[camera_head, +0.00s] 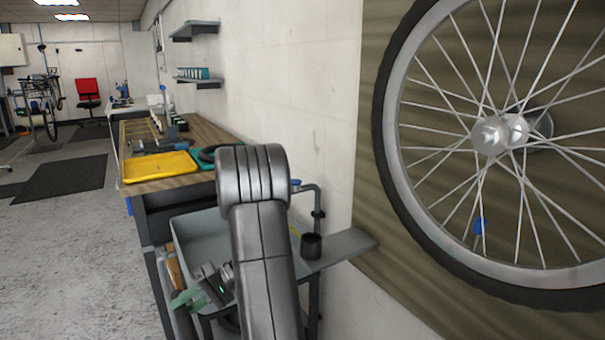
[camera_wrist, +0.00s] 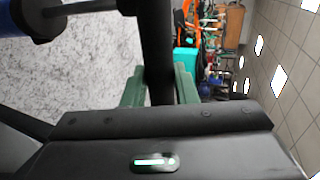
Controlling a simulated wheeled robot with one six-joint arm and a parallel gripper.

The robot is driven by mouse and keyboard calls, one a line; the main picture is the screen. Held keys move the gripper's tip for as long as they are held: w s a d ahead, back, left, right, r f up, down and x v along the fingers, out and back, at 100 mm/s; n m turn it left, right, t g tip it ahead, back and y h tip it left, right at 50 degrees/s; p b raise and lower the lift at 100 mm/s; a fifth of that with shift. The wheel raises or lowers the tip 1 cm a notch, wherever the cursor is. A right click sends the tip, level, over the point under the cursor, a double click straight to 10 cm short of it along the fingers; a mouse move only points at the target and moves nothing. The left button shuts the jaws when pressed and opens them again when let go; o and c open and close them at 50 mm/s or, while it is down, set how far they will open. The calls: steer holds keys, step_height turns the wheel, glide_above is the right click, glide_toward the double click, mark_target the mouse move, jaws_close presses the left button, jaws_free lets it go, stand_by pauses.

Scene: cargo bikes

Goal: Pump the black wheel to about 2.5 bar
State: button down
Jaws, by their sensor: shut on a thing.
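The wheel with a black tyre (camera_head: 384,125), grey rim and silver hub fills the right of the head view, upright before a brown panel. A small blue piece (camera_head: 480,226) shows low among its spokes. My gripper (camera_head: 187,298) is low beside the grey basin, well left of the wheel. In the wrist view my gripper's green fingers (camera_wrist: 159,88) are shut on a black bar, which looks like the pump handle (camera_wrist: 156,45). A rod (camera_wrist: 80,8) runs from it to a blue barrel (camera_wrist: 22,18). No pressure gauge can be made out.
A wooden workbench (camera_head: 205,130) with a yellow tray (camera_head: 160,167) stands along the wall. A grey basin (camera_head: 190,235) and a side shelf (camera_head: 340,248) with a black cup (camera_head: 311,246) are near my arm. The floor at left is clear around a dark mat (camera_head: 62,178).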

step_height(320, 180, down, 9)
steer(key=b, duration=0.6)
step_height(320, 180, up, 27)
steer(key=p, duration=1.7)
steer(key=shift+p, duration=0.4)
steer(key=shift+f, duration=0.1)
step_height(320, 180, down, 26)
steer(key=b, duration=1.9)
step_height(320, 180, up, 26)
steer(key=p, duration=1.8)
